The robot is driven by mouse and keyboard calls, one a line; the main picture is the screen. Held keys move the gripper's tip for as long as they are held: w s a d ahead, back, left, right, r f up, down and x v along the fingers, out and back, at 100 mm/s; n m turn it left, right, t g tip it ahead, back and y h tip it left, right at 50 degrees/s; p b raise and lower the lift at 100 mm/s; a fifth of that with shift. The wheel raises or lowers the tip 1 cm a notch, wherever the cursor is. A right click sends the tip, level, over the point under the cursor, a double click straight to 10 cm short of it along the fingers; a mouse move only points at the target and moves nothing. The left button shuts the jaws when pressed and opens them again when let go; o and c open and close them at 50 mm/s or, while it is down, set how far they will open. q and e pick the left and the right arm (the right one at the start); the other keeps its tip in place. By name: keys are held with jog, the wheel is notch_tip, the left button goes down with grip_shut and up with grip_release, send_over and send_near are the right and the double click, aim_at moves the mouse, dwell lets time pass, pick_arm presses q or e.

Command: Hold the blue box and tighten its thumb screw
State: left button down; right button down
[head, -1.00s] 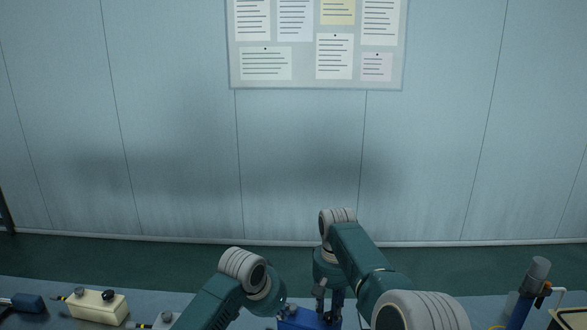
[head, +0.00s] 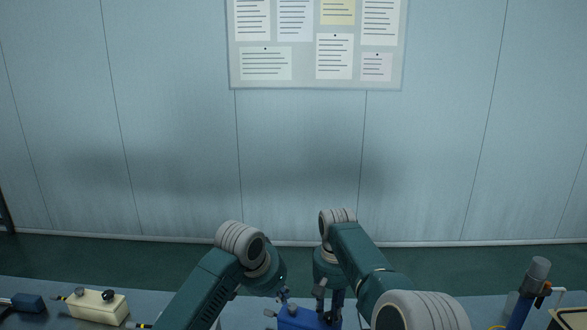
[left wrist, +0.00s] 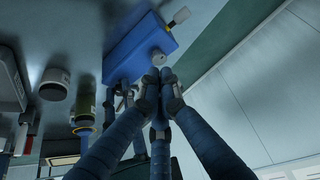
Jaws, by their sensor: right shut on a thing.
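The blue box (head: 298,319) is at the bottom middle of the head view, partly cut off. It also shows in the left wrist view (left wrist: 140,46), where a round grey thumb screw (left wrist: 158,57) stands on its face. My right gripper (head: 328,304) is shut on the box; its fingers show beside the box in the left wrist view. My left gripper (left wrist: 159,78) has its fingertips close together just short of the thumb screw. I cannot tell whether they touch it or how far they are open. In the head view the left gripper (head: 284,296) is just above the box.
A cream box (head: 97,308) with two knobs stands to the left on the bench, near a dark blue tool (head: 27,303). A blue and grey upright tool (head: 530,290) stands at the right. A notice board (head: 316,45) hangs on the wall behind.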

pick_arm(q)
jog(key=shift+d+f, duration=0.25)
jog(key=shift+f, duration=1.3)
jog(key=shift+d+f, duration=0.2)
jog(key=shift+f, duration=1.3)
jog(key=shift+w+d, duration=0.2)
jog(key=shift+w, duration=0.3)
jog(key=shift+w+a+f, duration=0.1)
jog(key=shift+w+a, duration=0.05)
jog(key=shift+a, duration=0.15)
jog(key=shift+a, duration=0.15)
jog(key=shift+s+a, duration=0.1)
jog(key=shift+s, duration=0.2)
notch_tip(320, 180, up, 6)
send_over(288, 316)
jog(key=s+a, duration=0.1)
jog(key=s, duration=0.1)
